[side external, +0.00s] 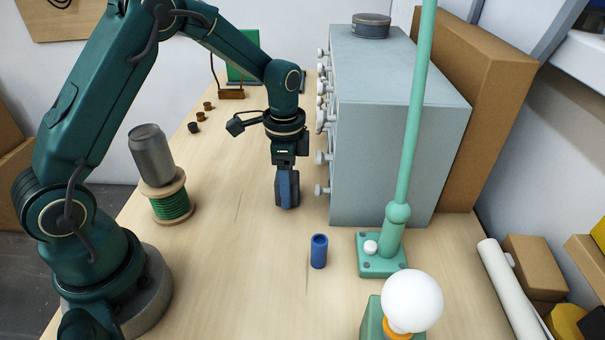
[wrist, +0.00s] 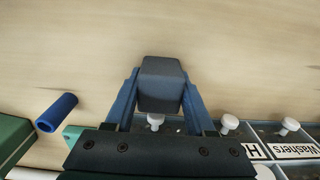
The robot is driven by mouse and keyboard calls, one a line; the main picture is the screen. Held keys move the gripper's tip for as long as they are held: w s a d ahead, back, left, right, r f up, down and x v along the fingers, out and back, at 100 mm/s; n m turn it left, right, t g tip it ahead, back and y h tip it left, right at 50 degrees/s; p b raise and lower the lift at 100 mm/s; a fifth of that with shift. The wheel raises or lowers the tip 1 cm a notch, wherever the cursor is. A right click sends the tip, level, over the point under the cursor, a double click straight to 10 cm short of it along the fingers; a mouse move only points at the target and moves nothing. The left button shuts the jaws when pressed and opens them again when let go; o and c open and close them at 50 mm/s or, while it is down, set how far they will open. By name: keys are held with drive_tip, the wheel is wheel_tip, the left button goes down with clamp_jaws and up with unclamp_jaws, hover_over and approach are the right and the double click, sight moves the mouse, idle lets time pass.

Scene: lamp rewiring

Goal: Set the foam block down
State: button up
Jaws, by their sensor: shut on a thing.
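The foam block (wrist: 161,84) is dark grey with rounded edges and sits between the two blue fingers of my gripper (wrist: 160,92) in the wrist view. My gripper is shut on it, one finger on each side. In the side external view my gripper (side external: 287,192) points straight down over the wooden table (side external: 235,270), left of the grey drawer cabinet (side external: 395,135). The fingers largely hide the block there. Its underside is low, close to the tabletop; I cannot tell whether it touches.
A blue tube (side external: 319,251) stands nearer the camera. The green lamp base (side external: 381,262) and a white bulb (side external: 411,301) are at right front. A wire spool (side external: 169,199) with a can (side external: 151,154) on top stands left. White knobs (side external: 321,158) stick out beside my gripper. Bare table lies left.

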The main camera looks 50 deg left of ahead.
drive_tip(key=shift+f, duration=0.15)
drive_tip(key=o, duration=1.3)
